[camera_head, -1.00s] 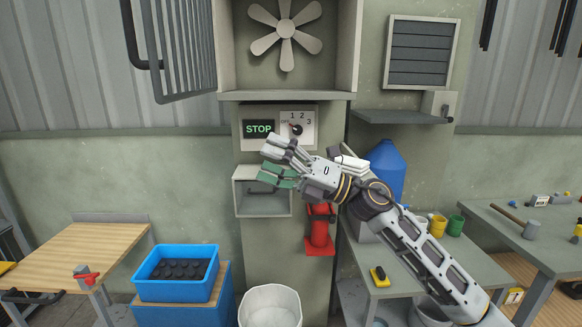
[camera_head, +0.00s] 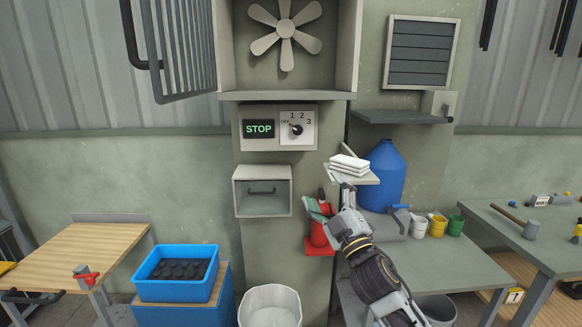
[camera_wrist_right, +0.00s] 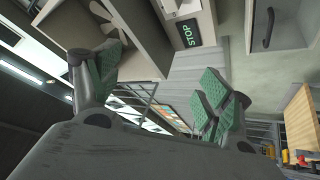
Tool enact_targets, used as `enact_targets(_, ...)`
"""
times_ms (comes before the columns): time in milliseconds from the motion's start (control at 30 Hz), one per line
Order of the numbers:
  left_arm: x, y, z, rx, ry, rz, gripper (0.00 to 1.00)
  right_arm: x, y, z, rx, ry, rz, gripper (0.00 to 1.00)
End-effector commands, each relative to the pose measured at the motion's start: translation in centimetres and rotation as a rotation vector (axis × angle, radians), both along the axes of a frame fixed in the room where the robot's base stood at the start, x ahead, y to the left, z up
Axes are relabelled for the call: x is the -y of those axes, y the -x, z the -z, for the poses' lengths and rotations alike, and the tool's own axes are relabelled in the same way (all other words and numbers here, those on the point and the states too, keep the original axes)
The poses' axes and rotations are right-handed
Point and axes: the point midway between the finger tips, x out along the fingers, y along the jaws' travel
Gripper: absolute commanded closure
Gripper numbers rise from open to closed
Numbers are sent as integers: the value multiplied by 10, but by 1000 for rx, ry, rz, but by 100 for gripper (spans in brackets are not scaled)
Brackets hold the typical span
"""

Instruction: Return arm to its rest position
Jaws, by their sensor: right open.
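My right gripper (camera_head: 324,203) is low in front of the column, right of the small grey drawer box (camera_head: 263,191) and in front of the red holder (camera_head: 318,244), partly covering it. In the right wrist view its two green-padded fingers (camera_wrist_right: 165,78) are spread apart with nothing between them. The right arm comes up from the bottom right, bent and drawn in. The control panel (camera_head: 250,144) with its STOP sign (camera_head: 258,129) and dial (camera_head: 296,129) is fully uncovered, and the gripper is apart from it. My left gripper is not in view.
The fan (camera_head: 286,30) is in an open housing above the panel. White folded items (camera_head: 350,163) lie on a small shelf, beside a blue bottle (camera_head: 387,172). Cups stand on the grey bench (camera_head: 455,268). A blue crate (camera_head: 207,289) and white bin (camera_head: 270,308) are lower left.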

Motion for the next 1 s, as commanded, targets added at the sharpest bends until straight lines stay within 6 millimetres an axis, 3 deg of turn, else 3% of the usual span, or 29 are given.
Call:
enact_targets(200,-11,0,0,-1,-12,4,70,34,-1,61,-229,-120,94,21)
enact_targets(467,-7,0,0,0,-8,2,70,69,14,139,-508,-238,204,21)
enact_targets(767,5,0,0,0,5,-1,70,100,58,233,-842,-348,325,21)
enact_targets(1000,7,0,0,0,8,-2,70,118,112,303,-1115,-414,415,21)
